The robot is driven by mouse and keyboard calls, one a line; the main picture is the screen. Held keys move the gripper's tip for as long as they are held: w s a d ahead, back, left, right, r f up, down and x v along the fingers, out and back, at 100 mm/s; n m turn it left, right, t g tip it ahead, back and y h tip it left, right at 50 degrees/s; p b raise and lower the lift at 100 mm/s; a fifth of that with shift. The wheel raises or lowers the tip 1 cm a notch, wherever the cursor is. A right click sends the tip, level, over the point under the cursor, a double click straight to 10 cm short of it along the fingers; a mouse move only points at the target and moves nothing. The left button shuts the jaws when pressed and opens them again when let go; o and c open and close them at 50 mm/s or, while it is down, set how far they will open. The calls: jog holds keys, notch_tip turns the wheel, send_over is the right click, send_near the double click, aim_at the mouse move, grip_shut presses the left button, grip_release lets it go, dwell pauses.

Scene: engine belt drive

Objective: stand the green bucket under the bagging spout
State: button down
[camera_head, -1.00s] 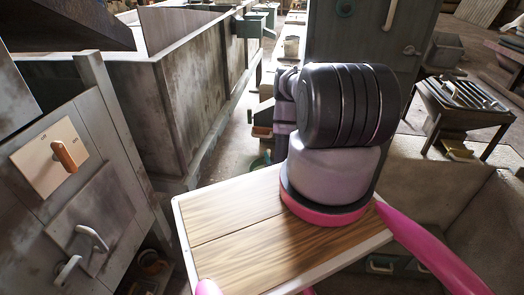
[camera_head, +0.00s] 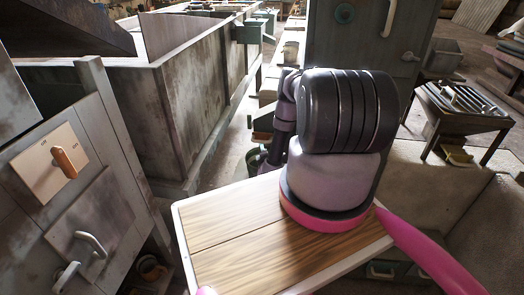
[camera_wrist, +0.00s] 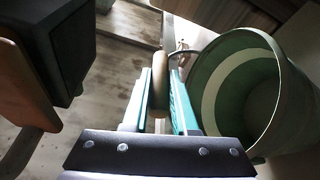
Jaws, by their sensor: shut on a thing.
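In the wrist view, the green bucket (camera_wrist: 240,95) is to the right of my gripper (camera_wrist: 162,88), with its open mouth and a pale band showing. The teal fingers are shut on the tan grip (camera_wrist: 158,80) of its wire handle. The bucket looks tilted in this view, and I cannot tell its height above the floor. In the head view my arm hides most of the gripper, and a small dark green patch beside it may be the bucket (camera_head: 253,159). A green-grey box (camera_head: 249,31) juts from the large bin's side; I cannot tell if it is the bagging spout.
The large weathered bin (camera_head: 200,110) stands at the back left. A panel with a switch plate (camera_head: 52,166) and pale handles is close on the left. A dark cabinet (camera_head: 350,35) stands behind my arm. A slatted stand (camera_head: 462,105) is at right. Floor shows beside the bin.

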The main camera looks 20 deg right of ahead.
jog(key=shift+f, duration=0.65)
jog(key=c, duration=0.7)
grip_release()
jog(key=shift+f, duration=0.1)
jog(key=v, duration=1.2)
